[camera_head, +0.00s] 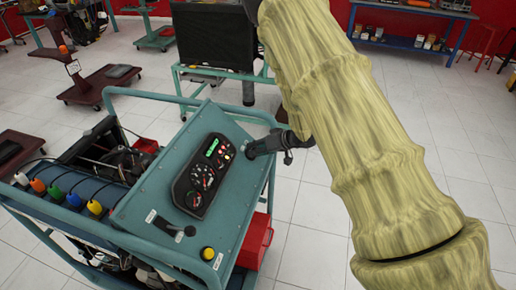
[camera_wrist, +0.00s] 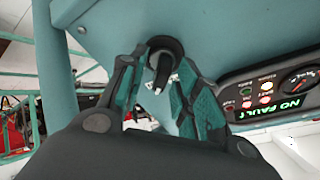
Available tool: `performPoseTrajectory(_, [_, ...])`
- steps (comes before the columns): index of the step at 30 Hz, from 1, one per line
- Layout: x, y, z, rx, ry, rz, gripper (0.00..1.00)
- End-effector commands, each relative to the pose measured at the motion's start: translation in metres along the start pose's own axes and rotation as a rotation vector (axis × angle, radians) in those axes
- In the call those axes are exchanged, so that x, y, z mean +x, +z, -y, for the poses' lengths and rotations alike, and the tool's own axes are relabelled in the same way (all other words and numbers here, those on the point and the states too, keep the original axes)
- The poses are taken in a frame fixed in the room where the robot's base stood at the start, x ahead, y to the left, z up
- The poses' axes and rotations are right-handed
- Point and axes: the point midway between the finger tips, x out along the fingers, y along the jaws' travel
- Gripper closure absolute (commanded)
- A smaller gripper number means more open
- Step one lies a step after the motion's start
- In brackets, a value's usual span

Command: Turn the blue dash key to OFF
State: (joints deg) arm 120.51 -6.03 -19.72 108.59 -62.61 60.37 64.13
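The teal dash panel (camera_head: 165,195) of the engine trainer is in the head view. My gripper (camera_head: 255,149) reaches its far right edge from the right. In the wrist view, a dark round key switch (camera_wrist: 165,48) sits on the panel, with a small pale-tipped part below its rim. No blue shows clearly on it. My gripper (camera_wrist: 161,66) has its two teal-padded fingers on either side of the switch, with a gap between them. I cannot tell whether either finger touches it. In the head view my gripper hides the switch.
A gauge cluster (camera_head: 202,176) with a lit green display lies beside the switch; the wrist view shows it reading "NO FAULT" (camera_wrist: 262,118). A black lever (camera_head: 172,228) and yellow button (camera_head: 207,253) are nearer. Teal tube rails (camera_head: 150,95) frame the trainer.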

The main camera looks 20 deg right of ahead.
Motion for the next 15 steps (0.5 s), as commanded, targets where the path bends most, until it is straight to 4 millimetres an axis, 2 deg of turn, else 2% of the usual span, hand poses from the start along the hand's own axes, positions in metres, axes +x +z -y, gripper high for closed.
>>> performPoseTrajectory(8, [0.0009,0.0003,-0.0002,0.001,0.0,0.0,0.68])
performPoseTrajectory(13, [0.0007,0.0003,-0.0003,0.001,0.0,0.0,0.99])
performPoseTrajectory(15, [0.0006,0.0003,-0.0003,0.001,0.0,0.0,1.0])
